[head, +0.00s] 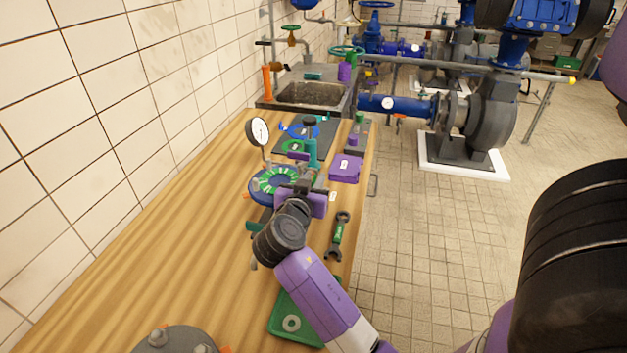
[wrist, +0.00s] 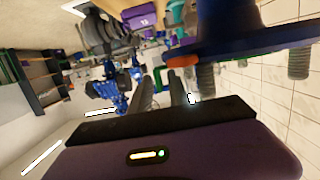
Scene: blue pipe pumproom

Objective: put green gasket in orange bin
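A green ring, which looks like the gasket (head: 262,186), shows on the round blue flange (head: 252,194) on the wooden bench. A smaller green ring (head: 295,146) lies on the dark mat farther back; I cannot tell for sure which is the gasket meant. My gripper (head: 310,190) is beside the flange, at its right, and partly hides it. In the wrist view, its two grey fingers (wrist: 163,92) stand apart with nothing seen between them. The flange's blue underside (wrist: 245,42) with hanging bolts is close at upper right. I see no orange bin for sure.
A pressure gauge (head: 258,131) stands behind the flange. A purple box (head: 346,168), a green-handled wrench (head: 338,236) and a green tray (head: 278,329) with a washer lie on the bench (head: 130,265). A sink (head: 310,94) is at the far end. The bench's left side is clear.

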